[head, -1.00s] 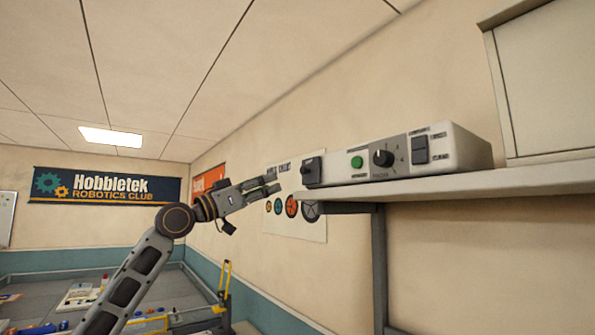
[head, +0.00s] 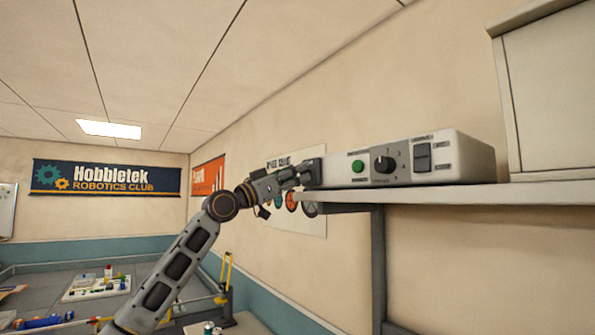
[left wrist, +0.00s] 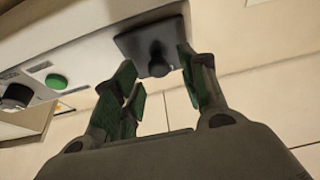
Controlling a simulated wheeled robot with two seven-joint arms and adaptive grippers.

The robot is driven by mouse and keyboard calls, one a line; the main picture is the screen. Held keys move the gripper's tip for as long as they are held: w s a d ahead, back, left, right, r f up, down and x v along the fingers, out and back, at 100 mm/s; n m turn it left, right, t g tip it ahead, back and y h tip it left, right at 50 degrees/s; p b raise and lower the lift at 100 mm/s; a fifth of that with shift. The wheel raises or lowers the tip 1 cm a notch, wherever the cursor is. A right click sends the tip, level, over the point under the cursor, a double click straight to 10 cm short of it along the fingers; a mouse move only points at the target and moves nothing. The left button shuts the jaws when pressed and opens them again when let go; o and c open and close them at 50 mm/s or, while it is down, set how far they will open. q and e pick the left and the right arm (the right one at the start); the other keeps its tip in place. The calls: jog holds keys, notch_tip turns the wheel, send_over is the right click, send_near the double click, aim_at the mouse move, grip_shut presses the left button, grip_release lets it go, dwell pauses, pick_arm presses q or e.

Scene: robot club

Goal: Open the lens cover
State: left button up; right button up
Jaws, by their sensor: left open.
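The lens cover (left wrist: 150,50) is a dark square plate with a round knob on it, at one end of the front of a white control box (head: 465,155). In the head view the cover (head: 313,172) is partly hidden by my left gripper (head: 300,173). In the left wrist view the open fingers of my left gripper (left wrist: 165,90) stand on either side of the knob, with green pads facing inward. I cannot tell whether a finger touches the cover. My right gripper is not in view.
The box stands on a wall shelf (head: 450,195) and carries a green button (head: 358,166), a dial (head: 384,163) and a rocker switch (head: 423,157). A pale cabinet (head: 550,90) stands to the right. A workbench (head: 40,275) with parts lies low at left.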

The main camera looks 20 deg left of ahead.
pick_arm(q)
jog(key=shift+w+d+r, duration=0.2)
jog(key=shift+w+d, duration=0.15)
jog(key=shift+w, duration=0.1)
jog(key=shift+c, duration=0.4)
grip_shut()
